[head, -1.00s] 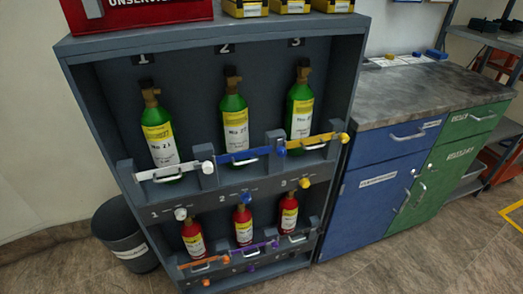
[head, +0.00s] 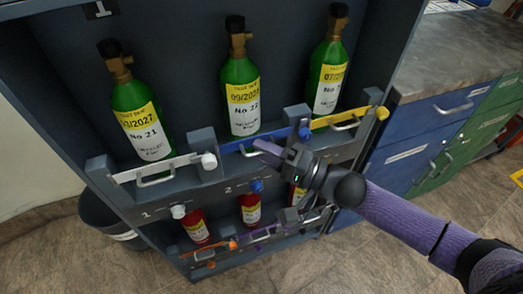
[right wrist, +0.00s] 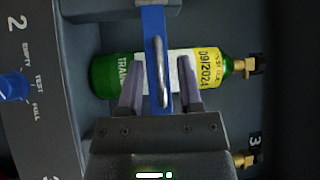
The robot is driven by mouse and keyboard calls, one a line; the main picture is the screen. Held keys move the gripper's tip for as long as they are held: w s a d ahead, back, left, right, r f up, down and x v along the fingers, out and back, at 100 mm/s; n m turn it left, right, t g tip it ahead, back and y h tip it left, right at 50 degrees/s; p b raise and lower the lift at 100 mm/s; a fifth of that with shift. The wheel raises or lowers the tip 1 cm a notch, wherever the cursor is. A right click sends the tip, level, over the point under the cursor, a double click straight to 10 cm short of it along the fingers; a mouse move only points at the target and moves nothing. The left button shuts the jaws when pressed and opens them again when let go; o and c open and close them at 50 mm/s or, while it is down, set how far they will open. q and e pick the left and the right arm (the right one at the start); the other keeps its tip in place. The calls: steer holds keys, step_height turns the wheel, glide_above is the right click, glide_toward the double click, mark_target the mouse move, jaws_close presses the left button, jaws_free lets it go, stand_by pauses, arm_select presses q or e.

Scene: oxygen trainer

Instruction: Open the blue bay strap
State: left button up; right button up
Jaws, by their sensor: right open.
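The blue bay strap (head: 233,147) runs across the front of the middle upper bay, with a pale handle on it and a blue knob (head: 304,131) at its right end. Behind it stands a green cylinder (head: 241,95) with a yellow and white label. My right gripper (head: 260,148) is at the strap's front, its fingers covering part of the strap. In the right wrist view the open fingers (right wrist: 160,85) lie on either side of the blue strap (right wrist: 152,25) and its metal handle (right wrist: 160,72). Contact cannot be told. My left gripper is not in view.
A white strap (head: 140,174) crosses the left bay and a yellow strap (head: 345,118) the right bay, each before a green cylinder. Red cylinders (head: 250,208) stand on the lower shelf. A blue cabinet (head: 405,150) is to the right, a bin (head: 98,214) at lower left.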

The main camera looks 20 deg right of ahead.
steer(key=shift+w+a, duration=0.25)
jaws_close()
stand_by(0.4)
stand_by(0.4)
stand_by(0.5)
